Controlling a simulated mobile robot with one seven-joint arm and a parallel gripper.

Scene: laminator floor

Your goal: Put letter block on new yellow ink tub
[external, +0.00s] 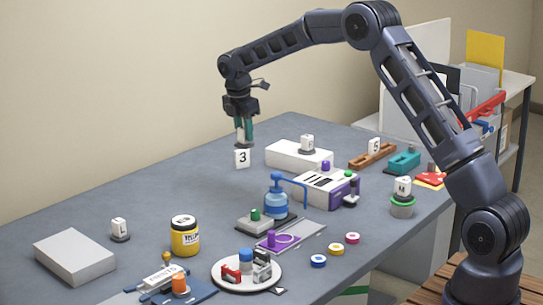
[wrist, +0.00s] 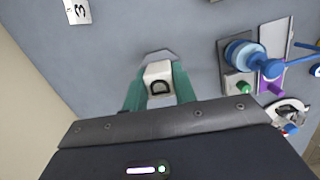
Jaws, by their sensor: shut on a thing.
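My gripper (external: 245,136) is raised over the back of the grey table in the external view. In the wrist view its green fingers (wrist: 158,92) are shut on a white letter block (wrist: 158,76) marked D, with a grey piece at its far side. The block is hard to make out in the external view. The yellow ink tub (external: 185,239), with a white label, stands at the table's front left, well away from my gripper. It does not show in the wrist view.
A white block marked 3 (external: 242,158) is just below my gripper in the picture. An L block (external: 119,229) and a grey box (external: 74,256) are left of the tub. A blue pump bottle (external: 276,198) and a white plate (external: 246,284) are to its right.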

